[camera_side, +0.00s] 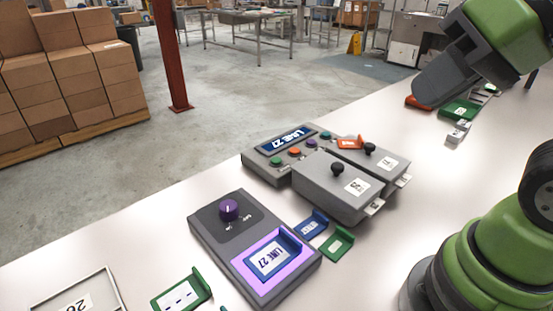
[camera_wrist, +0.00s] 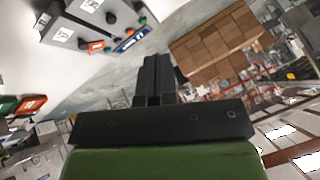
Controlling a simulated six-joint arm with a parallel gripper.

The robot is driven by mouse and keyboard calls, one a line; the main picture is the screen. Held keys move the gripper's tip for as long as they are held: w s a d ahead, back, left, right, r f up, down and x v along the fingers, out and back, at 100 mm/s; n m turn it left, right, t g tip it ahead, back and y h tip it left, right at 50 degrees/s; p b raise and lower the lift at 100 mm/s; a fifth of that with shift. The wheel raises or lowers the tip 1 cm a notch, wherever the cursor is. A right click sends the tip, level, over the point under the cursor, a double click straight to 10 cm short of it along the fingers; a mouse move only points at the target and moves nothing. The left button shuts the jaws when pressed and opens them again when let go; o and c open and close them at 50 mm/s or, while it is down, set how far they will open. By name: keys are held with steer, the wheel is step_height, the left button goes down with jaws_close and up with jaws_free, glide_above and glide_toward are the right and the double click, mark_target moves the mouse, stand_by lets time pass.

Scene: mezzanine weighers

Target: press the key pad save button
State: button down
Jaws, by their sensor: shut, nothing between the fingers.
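The key pad (camera_side: 262,165) is a grey box on the white table at the middle, with a blue LINE 27 display (camera_side: 286,138). Along its near side is a row of round buttons: green (camera_side: 277,161), orange (camera_side: 294,152), purple (camera_side: 311,143) and blue (camera_side: 325,135). Their labels are too small to read, so I cannot tell which is save. In the wrist view the key pad's display (camera_wrist: 131,40) shows small at the top. My gripper (camera_side: 428,92) is shut and empty, in the air to the right of the key pad and well apart from it. Its fingers (camera_wrist: 153,80) are together.
A purple-knob device (camera_side: 215,235) with a lit LINE 27 card stands in front. Blue (camera_side: 312,224) and green (camera_side: 337,242) card holders lie nearby.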

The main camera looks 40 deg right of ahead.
steer(key=n+t, duration=0.2)
steer(key=n, duration=1.3)
glide_above(276, 161)
step_height(276, 161, down, 16)
steer(key=shift+w+f, duration=0.1)
steer(key=shift+f, duration=4.4)
steer(key=shift+f, duration=0.1)
